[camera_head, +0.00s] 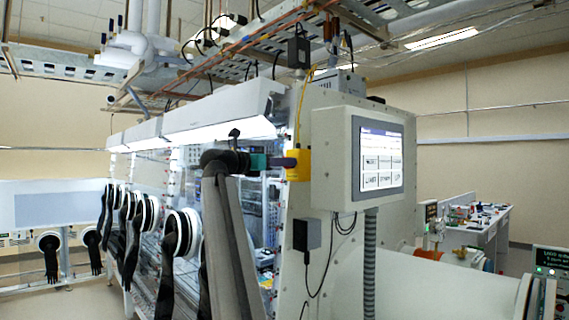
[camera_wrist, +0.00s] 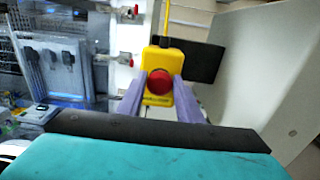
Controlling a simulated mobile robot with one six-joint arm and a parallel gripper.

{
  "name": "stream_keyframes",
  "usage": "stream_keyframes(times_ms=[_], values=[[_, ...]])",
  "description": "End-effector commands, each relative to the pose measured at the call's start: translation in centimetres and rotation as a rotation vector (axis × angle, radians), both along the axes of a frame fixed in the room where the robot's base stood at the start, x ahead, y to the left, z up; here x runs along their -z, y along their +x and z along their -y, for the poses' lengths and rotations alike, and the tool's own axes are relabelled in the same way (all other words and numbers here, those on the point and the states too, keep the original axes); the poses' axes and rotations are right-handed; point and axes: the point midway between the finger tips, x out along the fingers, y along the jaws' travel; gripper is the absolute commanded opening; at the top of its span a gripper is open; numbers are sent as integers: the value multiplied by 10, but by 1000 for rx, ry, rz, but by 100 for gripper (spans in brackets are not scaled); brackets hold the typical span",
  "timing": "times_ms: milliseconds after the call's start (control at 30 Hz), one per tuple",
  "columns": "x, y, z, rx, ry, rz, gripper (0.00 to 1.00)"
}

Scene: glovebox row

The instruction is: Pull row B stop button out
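The stop button is a red round knob (camera_wrist: 159,81) on a yellow box (camera_wrist: 161,58) in the wrist view. In the head view the yellow box (camera_head: 298,165) is mounted at the left edge of the panel with the screen; the knob is hidden there. My gripper (camera_wrist: 160,78) has its two purple fingers on either side of the red knob, their tips close to the yellow box. Thin slivers of yellow show beside the knob, so the fingers look open around it; contact is hard to judge. In the head view my gripper (camera_head: 283,162) reaches the box from the left.
A screen (camera_head: 381,156) in a grey housing stands right of the box. A yellow cable (camera_head: 301,105) runs up from the box. Glove ports with black gloves (camera_head: 172,250) line the glovebox at left. Red-handled valves (camera_wrist: 126,58) sit left of the box.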

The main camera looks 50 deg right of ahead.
Motion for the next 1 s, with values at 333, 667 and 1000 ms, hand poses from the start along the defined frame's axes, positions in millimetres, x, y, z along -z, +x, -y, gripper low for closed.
stream_keyframes(times_ms=[333, 667, 1000], values=[[-1, -1, -4, 2, 0, 0, 0], [1, 0, -19, 3, 2, -1, 0], [1, 0, -19, 3, 1, 0, 49]])
